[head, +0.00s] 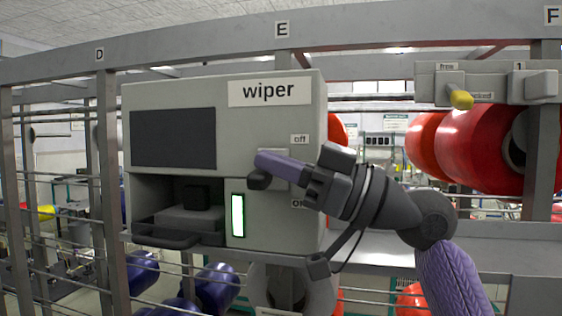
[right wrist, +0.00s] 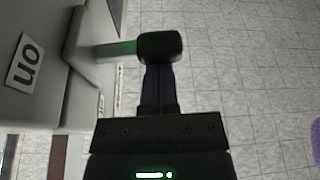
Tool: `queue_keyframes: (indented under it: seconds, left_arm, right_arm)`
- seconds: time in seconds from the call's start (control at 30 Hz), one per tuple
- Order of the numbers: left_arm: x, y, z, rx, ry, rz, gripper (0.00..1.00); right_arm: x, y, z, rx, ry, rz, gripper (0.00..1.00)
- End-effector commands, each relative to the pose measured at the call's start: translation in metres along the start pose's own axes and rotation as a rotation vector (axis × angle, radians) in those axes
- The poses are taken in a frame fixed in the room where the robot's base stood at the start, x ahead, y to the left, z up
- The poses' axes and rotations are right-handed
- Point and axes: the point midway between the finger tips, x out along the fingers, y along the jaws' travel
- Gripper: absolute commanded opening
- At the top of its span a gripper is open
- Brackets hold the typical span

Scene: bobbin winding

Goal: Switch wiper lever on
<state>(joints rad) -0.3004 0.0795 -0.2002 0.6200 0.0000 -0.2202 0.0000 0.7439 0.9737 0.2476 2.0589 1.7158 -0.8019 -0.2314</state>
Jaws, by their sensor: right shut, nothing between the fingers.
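The grey wiper box (head: 170,92) carries the label "wiper", an "off" label (head: 300,139) above and an "on" label below, partly hidden by my right gripper. It also shows in the right wrist view, where the "on" label (right wrist: 25,63) is clear. The wiper lever's black knob (head: 259,181) sticks out between the two labels; it also shows in the right wrist view (right wrist: 160,46). My right gripper (head: 265,161) is shut and empty, its fingers just above the knob. Whether they touch is unclear. They also show in the right wrist view (right wrist: 158,80), ending at the knob.
A lit green-white indicator (head: 238,215) is on the box front, beside an open bay with a dark handle (head: 165,238). Another lever with a yellow knob (head: 461,99) and red bobbins (head: 475,145) are at the right. Metal frame posts and rails surround the box.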

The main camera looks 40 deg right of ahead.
Motion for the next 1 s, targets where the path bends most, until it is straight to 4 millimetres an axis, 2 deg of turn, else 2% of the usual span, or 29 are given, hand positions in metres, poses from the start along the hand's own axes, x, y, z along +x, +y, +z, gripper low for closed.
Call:
queue_keyframes:
  seconds: [0.07,0.27,0.37,0.7,0.83,1.0]
  left_arm:
    - [0.010,0.000,0.001,0.000,0.000,0.000,0.00]
    - [0.006,0.000,0.000,0.000,0.000,0.000,0.00]
    - [0.011,0.000,0.001,0.000,0.000,0.000,0.00]
    - [0.063,0.001,0.006,0.000,-0.002,0.001,0.00]
    - [0.071,0.001,0.007,0.000,-0.003,0.001,0.00]
    - [0.073,0.001,0.007,0.000,-0.003,0.001,0.00]
  right_arm:
    - [-0.002,-0.002,0.006,0.001,0.001,0.001,0.00]
    - [-0.001,-0.001,0.003,0.004,0.000,0.002,0.00]
    - [-0.006,-0.001,0.005,0.005,0.000,0.004,0.00]
    - [-0.075,-0.002,0.009,0.004,0.002,0.005,0.00]
    - [-0.093,-0.002,0.007,0.004,0.001,0.004,0.00]
    - [-0.101,-0.002,0.004,0.003,0.000,0.002,0.00]
